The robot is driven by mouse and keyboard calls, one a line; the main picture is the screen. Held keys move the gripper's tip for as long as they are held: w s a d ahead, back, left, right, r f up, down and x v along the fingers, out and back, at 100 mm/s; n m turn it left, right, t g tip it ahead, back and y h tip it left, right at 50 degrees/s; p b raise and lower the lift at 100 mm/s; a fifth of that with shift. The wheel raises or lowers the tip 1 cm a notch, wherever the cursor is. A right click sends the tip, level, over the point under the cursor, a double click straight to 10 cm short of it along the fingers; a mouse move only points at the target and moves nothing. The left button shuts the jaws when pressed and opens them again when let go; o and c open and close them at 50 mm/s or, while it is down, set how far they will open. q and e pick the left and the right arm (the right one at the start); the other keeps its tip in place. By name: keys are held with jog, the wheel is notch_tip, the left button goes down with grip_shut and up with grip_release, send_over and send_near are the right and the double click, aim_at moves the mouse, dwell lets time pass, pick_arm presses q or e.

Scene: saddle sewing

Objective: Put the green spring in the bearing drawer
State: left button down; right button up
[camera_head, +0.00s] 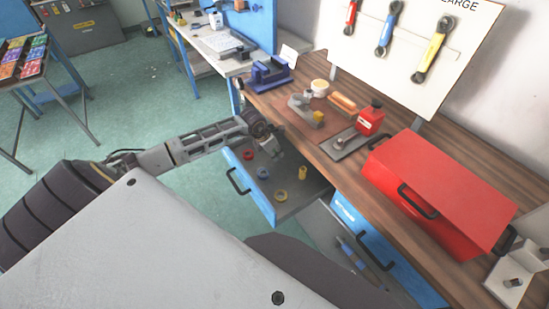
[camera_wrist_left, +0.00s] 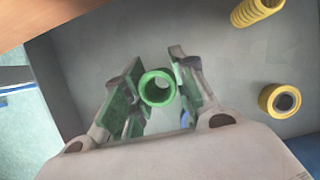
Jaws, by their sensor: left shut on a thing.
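My left gripper (camera_head: 277,153) reaches over the open blue-fronted drawer (camera_head: 248,190). In the left wrist view the gripper (camera_wrist_left: 155,92) is shut on the green spring (camera_wrist_left: 157,88), seen end-on as a green ring between the fingers. The spring is too small to make out in the head view. The drawer's grey floor holds a red ring (camera_head: 247,155), a blue ring (camera_head: 263,173), a yellow ring (camera_head: 281,196) and a yellow spring (camera_head: 302,172). The yellow spring (camera_wrist_left: 256,10) and yellow ring (camera_wrist_left: 280,101) also show in the wrist view. My right gripper is out of view.
Another blue-fronted drawer (camera_head: 362,232) is beside it on the right. A red toolbox (camera_head: 440,190), a red can (camera_head: 370,118) and a blue vise (camera_head: 268,73) stand on the wooden bench. Wrenches hang on a white board (camera_head: 415,45) behind.

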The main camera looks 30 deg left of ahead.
aim_at(275, 163)
pick_arm(q)
jog(key=shift+f, duration=0.15)
notch_tip(275, 163, down, 2)
jog(key=shift+f, duration=0.85)
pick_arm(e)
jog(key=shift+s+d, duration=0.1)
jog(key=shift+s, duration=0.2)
